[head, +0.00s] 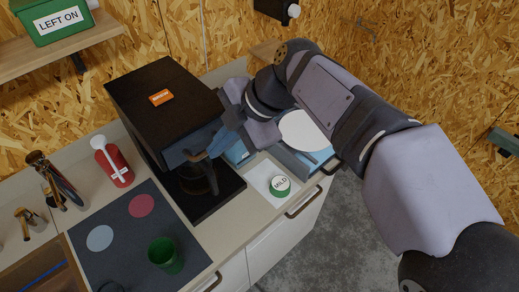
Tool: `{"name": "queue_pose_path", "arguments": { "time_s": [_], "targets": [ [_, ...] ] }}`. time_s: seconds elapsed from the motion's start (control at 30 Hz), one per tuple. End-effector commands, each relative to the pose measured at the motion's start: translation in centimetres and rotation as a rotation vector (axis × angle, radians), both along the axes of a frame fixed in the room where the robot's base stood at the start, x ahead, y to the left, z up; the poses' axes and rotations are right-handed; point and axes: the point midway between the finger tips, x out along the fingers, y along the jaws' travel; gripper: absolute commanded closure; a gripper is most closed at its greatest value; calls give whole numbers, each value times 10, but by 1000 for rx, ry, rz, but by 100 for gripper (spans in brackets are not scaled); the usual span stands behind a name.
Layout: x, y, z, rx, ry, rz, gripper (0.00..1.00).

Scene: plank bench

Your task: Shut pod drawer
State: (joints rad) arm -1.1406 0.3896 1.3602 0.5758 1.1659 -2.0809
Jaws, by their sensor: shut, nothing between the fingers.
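The black coffee machine (165,95) stands on the worktop at the middle left. A blue-grey drawer front (188,147), which looks like the pod drawer, sits below its top on the near side, with a dark handle at its lower edge. It seems to stand out a little from the body; how far is hard to tell. My gripper (234,119) is shut and empty, close to the right of the drawer front. Its fingertips are partly hidden, and I cannot tell whether they touch the drawer.
An orange box (161,97) lies on the machine. A glass carafe (198,179) stands under the drawer. A green-and-white MILD tin (280,186) and a white plate (302,131) are to the right. A red bottle (115,165) and a green cup (165,255) are to the left.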

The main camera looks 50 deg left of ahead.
Motion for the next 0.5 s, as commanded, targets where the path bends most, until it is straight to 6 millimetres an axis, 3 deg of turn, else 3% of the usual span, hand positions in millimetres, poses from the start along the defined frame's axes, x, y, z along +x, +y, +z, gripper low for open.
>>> {"name": "queue_pose_path", "arguments": {
  "time_s": [0.27, 0.5],
  "targets": [
    [1, -37, 0, -3, -2, -1, 100],
    [19, -58, 44, -4, -2, -1, 100]
  ]
}}
